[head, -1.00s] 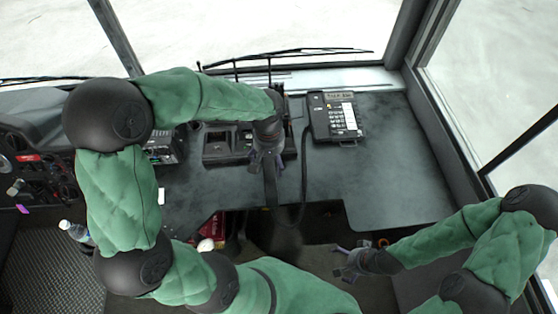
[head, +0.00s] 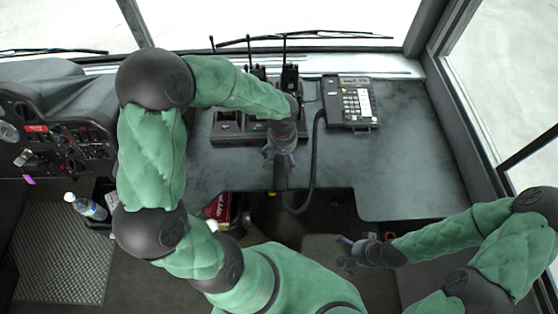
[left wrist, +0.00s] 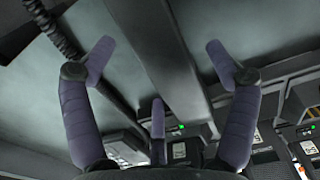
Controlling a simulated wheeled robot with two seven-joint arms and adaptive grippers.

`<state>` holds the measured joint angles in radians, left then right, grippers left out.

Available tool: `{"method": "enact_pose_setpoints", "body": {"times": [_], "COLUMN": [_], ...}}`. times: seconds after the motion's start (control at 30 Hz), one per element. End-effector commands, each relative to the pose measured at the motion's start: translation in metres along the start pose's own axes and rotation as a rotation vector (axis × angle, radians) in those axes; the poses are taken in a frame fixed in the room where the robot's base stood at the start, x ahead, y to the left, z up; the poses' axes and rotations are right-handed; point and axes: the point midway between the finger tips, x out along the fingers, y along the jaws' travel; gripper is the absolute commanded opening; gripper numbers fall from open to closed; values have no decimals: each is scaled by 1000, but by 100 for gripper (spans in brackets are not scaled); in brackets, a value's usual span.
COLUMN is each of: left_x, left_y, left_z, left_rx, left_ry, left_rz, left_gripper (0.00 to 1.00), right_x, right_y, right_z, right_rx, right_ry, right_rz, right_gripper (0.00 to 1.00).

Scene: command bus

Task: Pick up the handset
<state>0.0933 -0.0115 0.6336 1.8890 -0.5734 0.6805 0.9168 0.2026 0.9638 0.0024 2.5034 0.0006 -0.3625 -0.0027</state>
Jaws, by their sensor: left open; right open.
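A long dark bar, which looks like the handset (head: 281,180), lies on the dark desk and reaches its near edge. A black cord (head: 317,160) loops beside it, from the desk phone (head: 349,102) down past the edge. My left gripper (head: 280,156) is open and empty above the bar, hiding part of it. In the left wrist view, the bar (left wrist: 160,45) runs between the spread fingers of the left gripper (left wrist: 160,60); I cannot tell the exact height gap. My right gripper (head: 350,255) is open and empty, below and to the right, in front of the desk edge.
Radio units (head: 235,128) with antennas stand behind and left of the left gripper. The right part of the desk (head: 400,170) is clear. A dashboard (head: 60,135) and a water bottle (head: 86,206) are at the left. A window pillar borders the right.

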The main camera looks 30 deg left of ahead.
Motion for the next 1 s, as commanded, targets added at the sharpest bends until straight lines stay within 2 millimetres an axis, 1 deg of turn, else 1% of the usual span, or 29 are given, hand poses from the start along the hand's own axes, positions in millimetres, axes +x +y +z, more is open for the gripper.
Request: {"method": "enact_pose_setpoints", "body": {"times": [0.03, 0.1, 0.3, 0.37, 0.4, 0.47, 0.5, 0.53, 0.57, 0.87, 1.0], "left_x": [8, 11, 10, 10, 10, 10, 10, 10, 10, 9, 2], "left_y": [0, 0, 0, 0, 0, 0, 0, 0, 0, 0, 0], "left_z": [0, 0, 0, 0, 0, 0, 0, 0, 0, 0, -1], "left_rx": [-1, -1, 0, 0, 0, 0, 0, 0, 0, 0, -1], "left_ry": [-1, 0, 1, 1, 1, 1, 1, 1, 1, 1, 2], "left_rz": [-1, 0, 1, 1, 1, 1, 1, 0, 0, 1, 1], "left_gripper": [87, 87, 87, 70, 59, 42, 30, 22, 20, 20, 20], "right_x": [4, 4, 3, 3, 3, 3, 3, 3, 3, 3, 0], "right_y": [1, 1, 1, 1, 1, 1, 1, 1, 1, 1, 0], "right_z": [0, 0, 0, 0, 0, 0, 0, 0, 0, 0, 0], "right_rx": [0, 0, 0, 0, 0, 0, 0, 0, 0, 0, 0], "right_ry": [0, 0, 0, 0, 0, 0, 0, 0, 0, 0, 0], "right_rz": [0, 0, 0, 0, 0, 0, 0, 0, 0, 0, 0], "right_gripper": [100, 100, 100, 100, 100, 100, 100, 100, 100, 100, 100]}}
